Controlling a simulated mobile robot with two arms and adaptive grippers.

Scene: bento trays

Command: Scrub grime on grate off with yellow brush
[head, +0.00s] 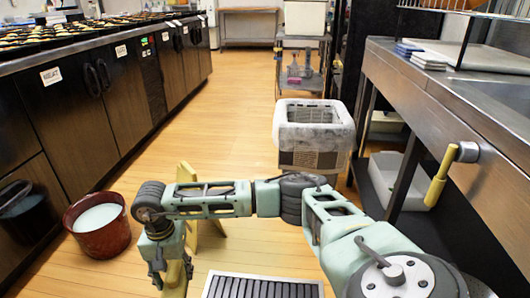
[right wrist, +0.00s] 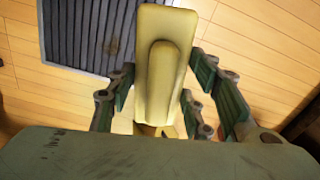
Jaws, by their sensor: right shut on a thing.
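The yellow brush (right wrist: 165,70) is held between the fingers of my right gripper (right wrist: 160,92) in the right wrist view. In the head view the right gripper (head: 172,268) points down at the lower left, with a bit of the brush below it. The dark slatted grate (right wrist: 75,35) lies in the floor with a brown grime spot (right wrist: 113,46) on it, just left of the brush. In the head view the grate (head: 262,288) is cut off by the bottom edge, to the right of the gripper. My left gripper is out of view.
A red bucket (head: 101,240) of pale liquid stands on the floor at left, near dark cabinets (head: 75,105). A yellow board-like object (head: 207,222) stands behind my right arm. A lined bin (head: 313,150) and a steel counter (head: 450,105) are to the right. The middle aisle floor is clear.

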